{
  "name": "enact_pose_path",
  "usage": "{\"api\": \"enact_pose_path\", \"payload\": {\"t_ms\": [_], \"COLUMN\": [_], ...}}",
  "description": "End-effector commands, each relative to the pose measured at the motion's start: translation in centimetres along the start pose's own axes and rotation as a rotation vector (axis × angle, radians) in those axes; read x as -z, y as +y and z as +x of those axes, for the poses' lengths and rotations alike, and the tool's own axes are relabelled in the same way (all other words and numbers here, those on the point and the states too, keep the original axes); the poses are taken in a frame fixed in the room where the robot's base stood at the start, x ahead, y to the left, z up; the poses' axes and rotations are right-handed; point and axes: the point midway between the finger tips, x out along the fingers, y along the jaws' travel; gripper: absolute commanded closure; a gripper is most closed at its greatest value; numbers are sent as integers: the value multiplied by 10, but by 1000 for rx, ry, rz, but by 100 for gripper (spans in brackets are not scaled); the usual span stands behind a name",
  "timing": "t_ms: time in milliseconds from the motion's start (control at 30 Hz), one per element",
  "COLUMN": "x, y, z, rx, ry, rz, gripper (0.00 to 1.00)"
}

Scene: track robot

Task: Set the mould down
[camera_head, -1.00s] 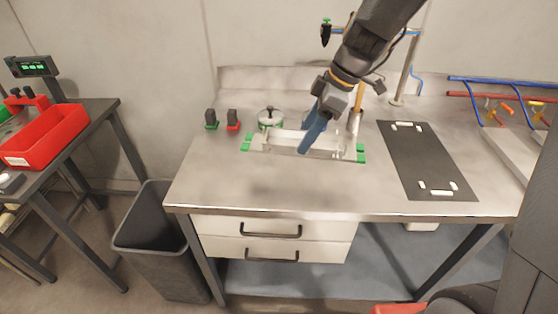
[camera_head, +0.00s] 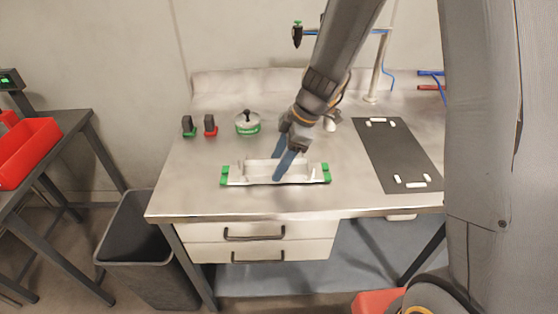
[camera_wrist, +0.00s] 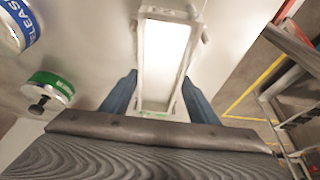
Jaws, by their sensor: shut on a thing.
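The mould (camera_head: 253,181) is a long, pale, shallow tray with green end blocks, level over the front middle of the steel bench. My gripper (camera_head: 284,164) reaches down to it from behind and to the right, its blue fingers shut on the mould's sides. In the wrist view the mould (camera_wrist: 166,48) lies lengthwise between the two fingers of my gripper (camera_wrist: 159,96). I cannot tell whether its underside touches the bench.
The steel bench (camera_head: 185,195) is clear left of the mould. Behind stand a green-banded pot (camera_head: 247,126), a green-based block (camera_head: 189,126) and a red-based block (camera_head: 210,126). A dark mat (camera_head: 400,157) with white markers lies right. A bin (camera_head: 135,235) stands below left.

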Motion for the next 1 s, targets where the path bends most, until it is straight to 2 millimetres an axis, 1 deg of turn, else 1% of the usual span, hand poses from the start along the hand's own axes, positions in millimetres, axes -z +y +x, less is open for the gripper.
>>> {"api": "enact_pose_path", "payload": {"t_ms": [467, 500, 567, 600, 1000], "x": [-2, -2, -2, -2, 0], "y": [1, 0, 0, 0, 0], "z": [5, 5, 4, 4, 1], "rx": [-2, 0, 0, -1, 0], "ry": [1, 0, 0, 0, 0], "rz": [-1, 0, 0, 0, 0], "gripper": [92, 41, 30, 27, 27]}}
